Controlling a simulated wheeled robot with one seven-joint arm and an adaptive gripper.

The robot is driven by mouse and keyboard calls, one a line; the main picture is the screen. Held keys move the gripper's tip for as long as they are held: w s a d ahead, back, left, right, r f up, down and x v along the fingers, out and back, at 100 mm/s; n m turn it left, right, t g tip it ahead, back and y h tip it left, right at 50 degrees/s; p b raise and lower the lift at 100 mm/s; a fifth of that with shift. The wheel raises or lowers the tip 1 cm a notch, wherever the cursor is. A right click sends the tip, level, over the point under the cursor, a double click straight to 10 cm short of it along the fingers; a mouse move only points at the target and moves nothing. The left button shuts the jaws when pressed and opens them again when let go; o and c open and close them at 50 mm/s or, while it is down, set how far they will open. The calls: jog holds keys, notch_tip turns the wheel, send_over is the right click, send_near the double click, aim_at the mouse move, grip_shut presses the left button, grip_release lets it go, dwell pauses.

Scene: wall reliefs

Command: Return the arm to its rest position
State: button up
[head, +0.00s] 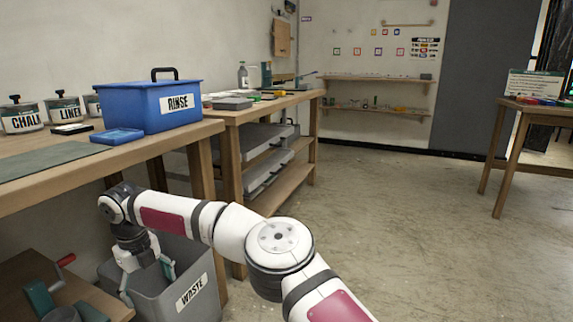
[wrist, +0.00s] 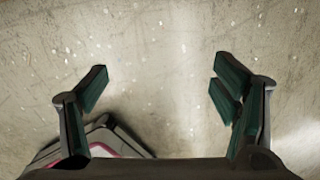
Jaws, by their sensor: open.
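My arm (head: 228,228) reaches out to the left in the head view, bent at the elbow, with the wrist pointing down. My gripper (head: 147,284) appears in front of the grey waste bin (head: 190,296) and overlaps its opening in that view. In the wrist view my gripper (wrist: 160,88) has its two green-padded fingers wide apart, with nothing between them. Beyond the fingers is bare speckled floor (wrist: 150,45). No bin shows in the wrist view.
A low table (head: 110,297) with a red-handled tool is at lower left. Open floor (head: 420,230) lies to the right.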

jog(key=s+d+r+m+t+h, duration=0.1)
jog(key=s+d+r+m+t, duration=0.1)
jog(key=d+r+m, duration=0.45)
jog(key=s+d+r+m+t+h, duration=0.1)
jog(key=d+r, duration=0.2)
jog(key=r, duration=0.7)
jog(key=s+d+r+m+g+h, duration=0.1)
jog(key=s+d+r+m, duration=0.25)
jog(key=d+m, duration=0.55)
jog(key=s+d+r+m+h, duration=0.25)
jog(key=s+d+m, duration=0.25)
jog(key=d, duration=0.8)
jog(key=s+d+r+m+g+h, duration=0.1)
jog(key=s+d+r+m, duration=0.4)
jog(key=d, duration=0.6)
jog(key=s+d+f+m+y, duration=0.2)
jog(key=s+d+m, duration=0.1)
jog(key=s+m, duration=0.4)
jog(key=s+d+f+m+g+y+p, duration=0.1)
jog(key=s+d+f+m+y, duration=0.2)
jog(key=s+m, duration=0.4)
jog(key=s+d+f+m+y, duration=0.2)
jog(key=s+d+m, duration=0.2)
jog(key=s+m, duration=0.4)
notch_tip(320, 180, up, 40)
jog(key=t+p, duration=0.3)
jog(key=p, duration=3.5)
jog(key=shift+w+f+n+t, duration=0.2)
jog(key=shift+w+n+t, duration=0.15)
jog(key=shift+n, duration=0.1)
